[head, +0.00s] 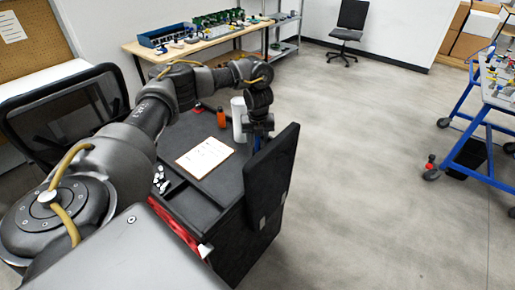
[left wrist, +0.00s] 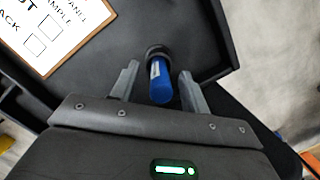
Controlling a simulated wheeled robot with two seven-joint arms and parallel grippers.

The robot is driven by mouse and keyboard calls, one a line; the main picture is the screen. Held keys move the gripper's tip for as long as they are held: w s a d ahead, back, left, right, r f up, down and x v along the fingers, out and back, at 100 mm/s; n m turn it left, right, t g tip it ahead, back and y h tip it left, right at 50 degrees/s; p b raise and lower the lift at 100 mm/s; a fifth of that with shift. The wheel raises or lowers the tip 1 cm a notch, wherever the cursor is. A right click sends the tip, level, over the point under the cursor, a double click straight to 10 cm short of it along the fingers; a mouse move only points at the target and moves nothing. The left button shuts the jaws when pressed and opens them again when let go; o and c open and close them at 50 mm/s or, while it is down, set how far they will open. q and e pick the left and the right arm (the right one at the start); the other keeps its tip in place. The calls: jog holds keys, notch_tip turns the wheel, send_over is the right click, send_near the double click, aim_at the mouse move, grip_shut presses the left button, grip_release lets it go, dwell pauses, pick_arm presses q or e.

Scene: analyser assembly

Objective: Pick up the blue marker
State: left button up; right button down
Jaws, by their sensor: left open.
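The blue marker (left wrist: 161,85) stands roughly upright between the fingers of my left gripper (left wrist: 158,76) in the left wrist view. Its far end meets a dark round piece on the black surface. The two fingers are apart, one on each side of the marker, with a gap on both sides. In the head view my left gripper (head: 258,138) is low over the right part of the black desk, and a bit of blue shows below it. The marker's lower part is hard to make out there. My right gripper is not in view.
A clipboard (head: 205,157) lies on the black desk (head: 202,188). A white cylinder (head: 238,120) and an orange bottle (head: 221,118) stand close behind the gripper. A tall black panel (head: 271,180) rises at the desk's right edge.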

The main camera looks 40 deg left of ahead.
pick_arm(q)
jog(key=shift+w+f, duration=0.15)
jog(key=shift+f, duration=0.5)
grip_shut()
jog(key=shift+r, duration=0.15)
jog(key=shift+a+r, duration=0.1)
jog(key=shift+r, duration=0.15)
notch_tip(320, 180, up, 2)
jog(key=shift+r+b, duration=0.2)
jog(key=shift+b, duration=0.25)
jog(key=s+r+p, duration=0.2)
jog(key=s+r, duration=0.7)
jog(key=s, duration=0.5)
jog(key=shift+d+r+p, duration=0.3)
jog(key=shift+r+p, duration=0.05)
jog(key=shift+r, duration=0.05)
